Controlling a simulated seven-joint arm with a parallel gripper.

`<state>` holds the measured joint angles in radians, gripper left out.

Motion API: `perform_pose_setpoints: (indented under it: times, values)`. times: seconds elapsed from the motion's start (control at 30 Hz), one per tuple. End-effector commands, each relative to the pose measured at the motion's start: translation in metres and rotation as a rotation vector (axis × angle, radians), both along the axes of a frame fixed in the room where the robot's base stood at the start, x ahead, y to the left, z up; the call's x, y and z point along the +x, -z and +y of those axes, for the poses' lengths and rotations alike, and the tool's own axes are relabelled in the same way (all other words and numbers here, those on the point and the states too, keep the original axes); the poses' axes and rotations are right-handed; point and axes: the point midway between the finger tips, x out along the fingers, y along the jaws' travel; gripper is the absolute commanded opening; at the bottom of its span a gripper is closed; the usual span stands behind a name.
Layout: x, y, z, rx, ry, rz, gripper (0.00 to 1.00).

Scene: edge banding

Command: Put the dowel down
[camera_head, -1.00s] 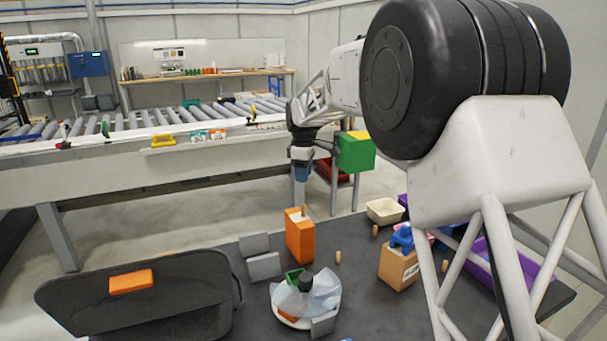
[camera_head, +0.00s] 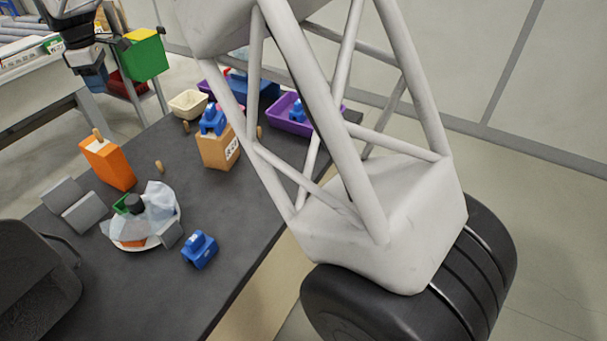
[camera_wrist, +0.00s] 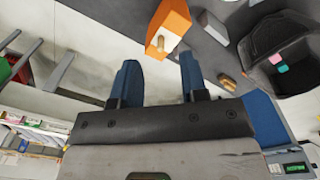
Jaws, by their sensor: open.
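A small wooden dowel (camera_head: 97,134) stands upright at the top of the orange box (camera_head: 110,165). In the wrist view this dowel (camera_wrist: 160,46) shows at the end of the orange box (camera_wrist: 173,22), beyond my fingertips. Other dowels stand on the dark table, one (camera_head: 159,167) right of the orange box and one (camera_head: 186,127) near the cream bin. Another dowel (camera_wrist: 227,83) shows in the wrist view, right of my fingers. My gripper (camera_wrist: 159,68) is open, its blue fingers apart with nothing between them. In the head view my gripper (camera_head: 95,80) is at the upper left, beyond the orange box.
A plate (camera_head: 140,240) with clear wrap, grey blocks (camera_head: 70,205) and a blue part (camera_head: 199,250) are on the table (camera_head: 228,215). A cardboard box (camera_head: 218,150), cream bin (camera_head: 188,104) and purple bin (camera_head: 285,115) are at its far side. My arm hides some of the right.

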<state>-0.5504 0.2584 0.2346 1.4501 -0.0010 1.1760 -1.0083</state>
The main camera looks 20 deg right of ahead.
Motion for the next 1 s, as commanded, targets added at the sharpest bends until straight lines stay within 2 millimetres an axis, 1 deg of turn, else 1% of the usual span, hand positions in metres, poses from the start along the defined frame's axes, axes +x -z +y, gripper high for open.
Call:
perform_pose_setpoints:
  times: [0.03,0.1,0.27,0.3,0.5,0.67,0.8,1.0]
  values:
    - [-0.006,-0.008,-0.018,0.004,0.035,-0.005,0.4]
    - [-0.013,-0.016,-0.042,0.008,0.087,-0.011,0.4]
    - [-0.035,-0.033,-0.094,0.018,0.207,-0.023,0.4]
    - [-0.041,-0.037,-0.107,0.02,0.238,-0.027,0.4]
    - [-0.075,-0.054,-0.168,0.035,0.387,-0.045,0.4]
    - [-0.107,-0.063,-0.214,0.048,0.508,-0.059,0.4]
    - [-0.137,-0.068,-0.252,0.059,0.613,-0.07,0.4]
    - [-0.183,-0.067,-0.302,0.073,0.762,-0.083,0.4]
